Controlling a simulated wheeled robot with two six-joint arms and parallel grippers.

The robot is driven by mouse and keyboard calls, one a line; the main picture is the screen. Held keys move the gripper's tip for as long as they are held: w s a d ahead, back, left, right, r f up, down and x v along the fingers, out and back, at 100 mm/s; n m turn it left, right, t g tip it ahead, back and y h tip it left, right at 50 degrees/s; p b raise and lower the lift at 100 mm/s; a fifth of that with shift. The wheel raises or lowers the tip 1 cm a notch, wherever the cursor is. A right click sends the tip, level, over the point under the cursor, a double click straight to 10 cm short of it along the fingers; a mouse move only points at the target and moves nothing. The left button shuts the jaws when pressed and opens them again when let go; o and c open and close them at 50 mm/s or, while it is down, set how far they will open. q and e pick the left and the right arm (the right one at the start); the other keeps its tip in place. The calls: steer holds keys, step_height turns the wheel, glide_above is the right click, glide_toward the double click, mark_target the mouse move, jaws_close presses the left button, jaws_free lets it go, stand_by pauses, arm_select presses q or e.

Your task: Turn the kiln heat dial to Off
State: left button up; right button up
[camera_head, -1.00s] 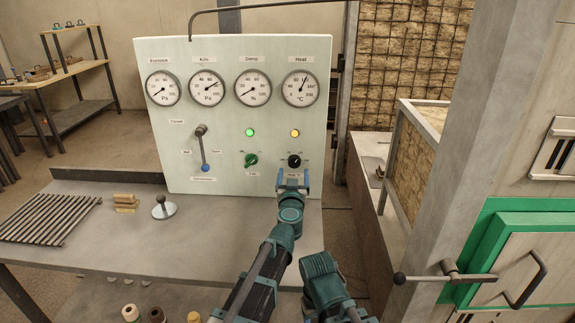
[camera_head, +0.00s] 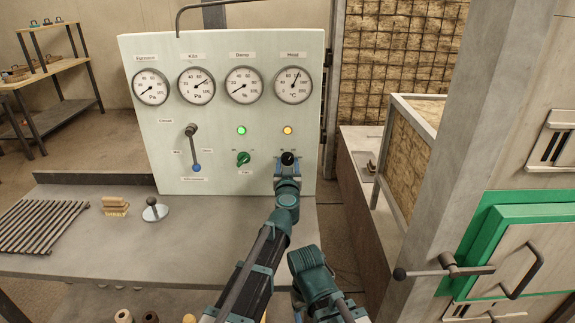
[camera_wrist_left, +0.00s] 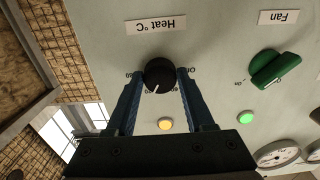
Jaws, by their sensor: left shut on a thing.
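The heat dial is a black round knob (camera_head: 288,158) on the pale control panel (camera_head: 215,125), under the lit amber lamp (camera_head: 288,130). In the left wrist view, which is upside down, the knob (camera_wrist_left: 159,74) sits below the "Heat °C" label (camera_wrist_left: 156,24). Its white mark points down and slightly left there, and the "Off" lettering to the right is partly hidden by a finger. My left gripper (camera_wrist_left: 160,78) is shut on the knob, one blue finger on each side.
The green fan knob (camera_head: 243,158) and a lever (camera_head: 194,146) are left of the dial. Gauges line the panel's top. A bench (camera_head: 130,250) holds a slatted rack (camera_head: 45,225), small blocks (camera_head: 115,206) and a round-based knob (camera_head: 155,210). A green-framed door (camera_head: 505,240) stands right.

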arm_select(q)
jaws_close()
steer(key=n, duration=0.5)
steer(key=shift+n, duration=0.4)
steer(key=n, duration=0.6)
steer(key=shift+d, duration=0.1)
steer(key=n, duration=0.6)
steer(key=shift+r+n, duration=0.1)
steer(key=shift+n, duration=0.3)
steer(key=n, duration=0.5)
steer(key=shift+n, duration=0.3)
